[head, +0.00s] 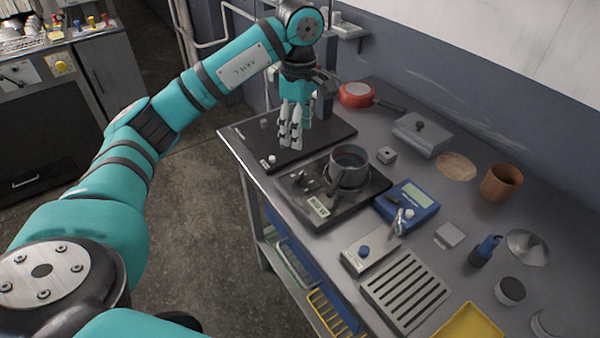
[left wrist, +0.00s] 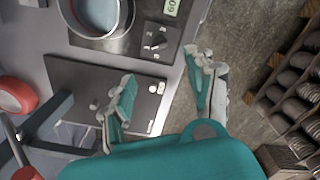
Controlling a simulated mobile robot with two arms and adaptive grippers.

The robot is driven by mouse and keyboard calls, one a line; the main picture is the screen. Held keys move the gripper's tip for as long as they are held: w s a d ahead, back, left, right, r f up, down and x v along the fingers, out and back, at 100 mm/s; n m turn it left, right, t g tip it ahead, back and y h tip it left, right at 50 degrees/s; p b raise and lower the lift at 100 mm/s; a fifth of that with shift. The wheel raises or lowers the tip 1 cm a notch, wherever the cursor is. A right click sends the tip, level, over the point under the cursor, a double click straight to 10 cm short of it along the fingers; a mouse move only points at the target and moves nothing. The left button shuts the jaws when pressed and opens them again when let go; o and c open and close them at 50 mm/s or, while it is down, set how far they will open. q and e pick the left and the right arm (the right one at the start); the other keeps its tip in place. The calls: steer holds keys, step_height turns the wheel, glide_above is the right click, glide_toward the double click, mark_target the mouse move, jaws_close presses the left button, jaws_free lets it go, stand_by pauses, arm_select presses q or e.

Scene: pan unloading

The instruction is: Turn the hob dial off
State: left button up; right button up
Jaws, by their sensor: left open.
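A dark cooking unit (head: 345,205) with a small display stands near the table's front edge and carries a pot (head: 348,178). A black dial (head: 297,178) sits on its near left part; the dial also shows in the left wrist view (left wrist: 155,41). To its left lies a flat black plate (head: 325,128) with a small pale knob (head: 272,159) at its front edge. My left gripper (head: 291,142) is open and empty, pointing down over this plate, left of the dial. In the left wrist view its spread fingers (left wrist: 160,68) frame the plate's front edge. My right gripper is out of view.
A red pan (head: 356,94) lies at the back left. A blue meter (head: 408,201), a grey lidded box (head: 422,133), a brown cup (head: 501,183) and a slotted grey rack (head: 405,290) stand right of the pot. Open floor lies in front of the table.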

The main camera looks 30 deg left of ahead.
mark_target(299, 175)
arm_select(q)
step_height(299, 175, down, 12)
steer(key=shift+r+p, duration=0.1)
steer(key=shift+p, duration=0.75)
steer(key=shift+f, duration=0.8)
steer(key=shift+c, duration=0.4)
steer(key=c, duration=1.1)
steer(key=shift+o, duration=0.2)
